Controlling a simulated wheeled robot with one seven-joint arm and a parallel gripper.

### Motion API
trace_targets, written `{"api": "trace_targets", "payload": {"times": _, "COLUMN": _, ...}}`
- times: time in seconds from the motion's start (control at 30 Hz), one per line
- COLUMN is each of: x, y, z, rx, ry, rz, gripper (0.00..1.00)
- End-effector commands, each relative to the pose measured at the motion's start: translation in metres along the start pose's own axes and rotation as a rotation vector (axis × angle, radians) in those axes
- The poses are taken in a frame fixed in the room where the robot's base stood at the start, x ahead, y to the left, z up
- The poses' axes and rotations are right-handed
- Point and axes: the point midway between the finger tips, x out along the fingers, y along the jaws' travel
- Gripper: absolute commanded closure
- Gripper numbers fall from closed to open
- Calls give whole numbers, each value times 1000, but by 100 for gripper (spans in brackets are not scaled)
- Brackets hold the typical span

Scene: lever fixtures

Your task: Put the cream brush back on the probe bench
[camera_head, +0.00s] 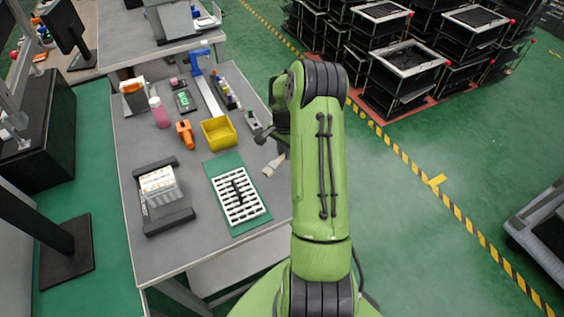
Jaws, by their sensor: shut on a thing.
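The cream brush (273,165) shows just left of my green arm, tilted with its pale end toward the lower left. Its upper right end meets the dark end of my gripper (282,150), which is partly hidden behind the arm. My gripper is shut on the brush. The brush appears over the right edge of the grey bench (190,252); I cannot tell whether it touches the surface. The fingertips are too small and covered to make out clearly.
On the bench are a yellow bin (218,133), an orange tool (185,134), a pink bottle (159,112), a white slotted tray (239,195) on a green mat and a fixture with white parts (160,187). Black crates (404,62) stand beyond the open green floor.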

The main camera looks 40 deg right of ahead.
Motion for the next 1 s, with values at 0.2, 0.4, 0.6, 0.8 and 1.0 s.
{"api": "trace_targets", "payload": {"times": 0.2, "x": 34, "y": 0, "z": 1, "rx": 0, "ry": -1, "rz": 1, "gripper": 100}}
{"api": "trace_targets", "payload": {"times": 0.4, "x": 44, "y": 0, "z": 0, "rx": 1, "ry": 3, "rz": -2, "gripper": 100}}
{"api": "trace_targets", "payload": {"times": 0.6, "x": 48, "y": 0, "z": 1, "rx": 1, "ry": 3, "rz": -1, "gripper": 79}}
{"api": "trace_targets", "payload": {"times": 0.8, "x": 46, "y": 0, "z": 1, "rx": 1, "ry": 3, "rz": -1, "gripper": 55}}
{"api": "trace_targets", "payload": {"times": 1.0, "x": 46, "y": 0, "z": 1, "rx": 1, "ry": 4, "rz": -1, "gripper": 55}}
